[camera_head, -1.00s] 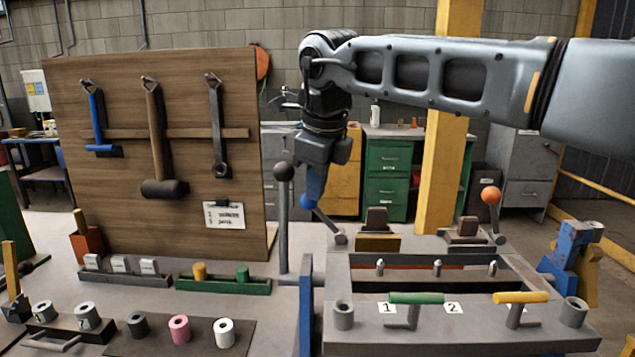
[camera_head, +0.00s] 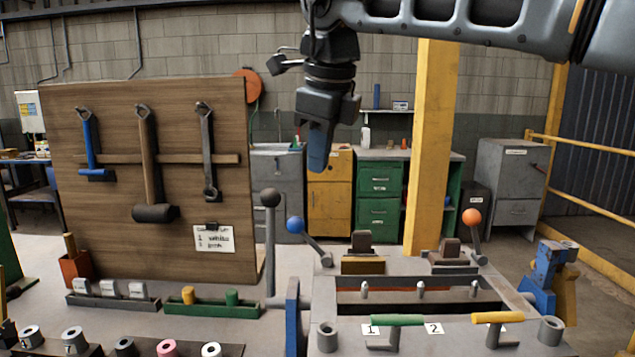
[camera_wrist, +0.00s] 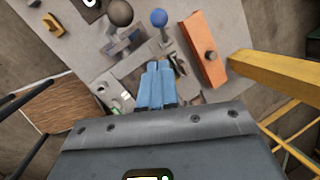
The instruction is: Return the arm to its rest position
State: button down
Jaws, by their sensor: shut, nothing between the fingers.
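My gripper (camera_head: 318,150) hangs from the raised arm near the top middle of the head view, pointing down. Its blue fingers are shut with nothing between them, and they show together in the wrist view (camera_wrist: 157,85). It is in the air above the bench, apart from everything. Below it, a blue-knobbed lever (camera_head: 295,225) leans left, and its knob also shows in the wrist view (camera_wrist: 159,18). A dark-knobbed lever (camera_head: 270,198) stands upright to its left.
A tool board (camera_head: 75,215) with a wrench and hammers stands left. A fixture (camera_head: 450,340) with green (camera_head: 398,320) and yellow (camera_head: 497,317) handles lies right. An orange-knobbed lever (camera_head: 472,218) stands behind it. A yellow post (camera_head: 430,150) rises behind the bench. Several rings lie front left.

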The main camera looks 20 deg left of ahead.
jog(key=shift+s+d+r, duration=0.15)
jog(key=shift+r, duration=0.5)
